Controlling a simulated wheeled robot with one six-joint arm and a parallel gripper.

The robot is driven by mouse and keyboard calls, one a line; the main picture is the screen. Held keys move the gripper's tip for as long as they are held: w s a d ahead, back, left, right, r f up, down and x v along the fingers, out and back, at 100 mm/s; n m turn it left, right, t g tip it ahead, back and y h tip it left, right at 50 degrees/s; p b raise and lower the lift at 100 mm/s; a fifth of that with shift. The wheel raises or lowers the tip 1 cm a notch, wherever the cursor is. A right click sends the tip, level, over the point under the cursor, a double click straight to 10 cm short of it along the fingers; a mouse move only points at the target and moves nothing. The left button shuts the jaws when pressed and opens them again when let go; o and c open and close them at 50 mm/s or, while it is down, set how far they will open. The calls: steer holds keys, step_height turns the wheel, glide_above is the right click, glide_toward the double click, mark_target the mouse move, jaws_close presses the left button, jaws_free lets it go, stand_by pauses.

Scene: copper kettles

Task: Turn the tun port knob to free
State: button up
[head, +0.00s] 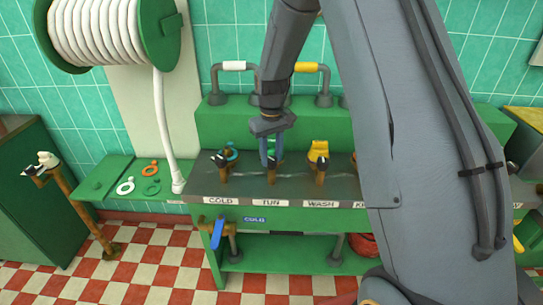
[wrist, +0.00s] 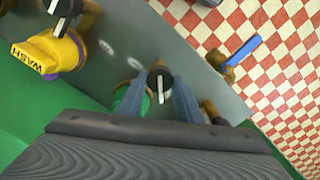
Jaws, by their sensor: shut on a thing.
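The tun port (head: 272,173) stands on the grey bench top above the TUN label (head: 271,202), with green showing at its upper part. Its black knob (wrist: 160,80) has a white pointer line, which runs roughly up and down in the wrist view. My gripper (head: 271,157) reaches down from above onto this port. In the wrist view, its blue fingers (wrist: 158,103) are on both sides of the knob, shut on it. The fingers and gripper body hide part of the knob and the green piece (wrist: 130,98) beside it.
The cold port (head: 224,165) stands left of the tun port; the wash port (head: 319,160), with a yellow cap marked WASH (wrist: 45,52), stands right. A blue-handled valve (head: 217,234) hangs at the bench front. Coloured rings lie on a green shelf (head: 115,170). My arm hides the bench's right part.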

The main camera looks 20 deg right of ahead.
mark_target(271, 159)
steer(key=shift+r+n, duration=0.1)
steer(key=shift+n, duration=0.4)
steer(key=o, duration=1)
steer(key=shift+o, duration=0.2)
step_height(271, 159, up, 8)
steer(key=shift+f+b, duration=0.1)
steer(key=shift+b, duration=1)
